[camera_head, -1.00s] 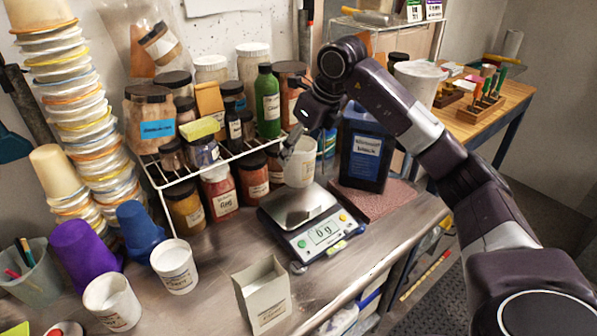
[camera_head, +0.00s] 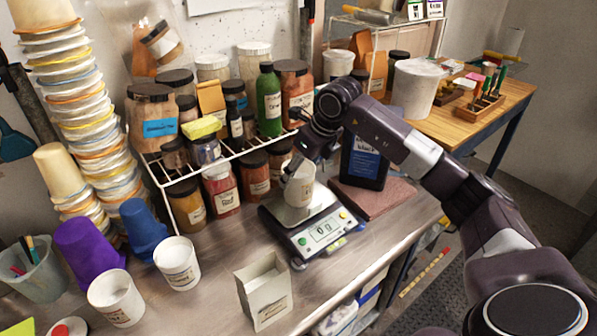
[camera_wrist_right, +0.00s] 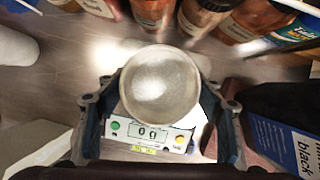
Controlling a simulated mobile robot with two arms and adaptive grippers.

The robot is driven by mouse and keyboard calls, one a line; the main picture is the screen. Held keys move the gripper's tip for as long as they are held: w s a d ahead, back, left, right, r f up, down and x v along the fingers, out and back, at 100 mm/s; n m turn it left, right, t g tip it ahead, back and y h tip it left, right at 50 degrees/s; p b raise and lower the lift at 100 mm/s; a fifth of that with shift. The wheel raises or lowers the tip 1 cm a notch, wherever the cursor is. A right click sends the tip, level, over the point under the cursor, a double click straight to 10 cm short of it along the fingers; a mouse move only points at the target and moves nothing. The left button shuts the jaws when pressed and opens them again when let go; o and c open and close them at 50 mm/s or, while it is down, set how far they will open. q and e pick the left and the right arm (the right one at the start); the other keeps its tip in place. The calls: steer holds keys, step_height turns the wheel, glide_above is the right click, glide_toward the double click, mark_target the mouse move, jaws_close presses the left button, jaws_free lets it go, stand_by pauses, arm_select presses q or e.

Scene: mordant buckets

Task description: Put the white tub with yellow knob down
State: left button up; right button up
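A white tub (camera_head: 299,187) hangs upright between the fingers of my right gripper (camera_head: 294,170) in the head view. It is over the pan of the digital scale (camera_head: 322,232), very low; I cannot tell whether its base touches the pan. The scale display reads 0 g. In the right wrist view the tub's round rim (camera_wrist_right: 160,86) fills the space between the two fingers, which close on its sides. I see no yellow knob on the tub; a yellow button shows on the scale. My left gripper is not in view.
Jars crowd the wire rack (camera_head: 225,160) behind. A white carton (camera_head: 264,292) stands in front, and two white cups (camera_head: 176,262) at left.

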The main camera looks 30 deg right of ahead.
steer(key=o, duration=0.4)
steer(key=shift+r, duration=0.3)
steer(key=shift+s+d+r, duration=0.1)
steer(key=shift+s+r, duration=0.05)
steer(key=shift+r, duration=0.2)
steer(key=b+v, duration=0.2)
steer(key=v, duration=0.9)
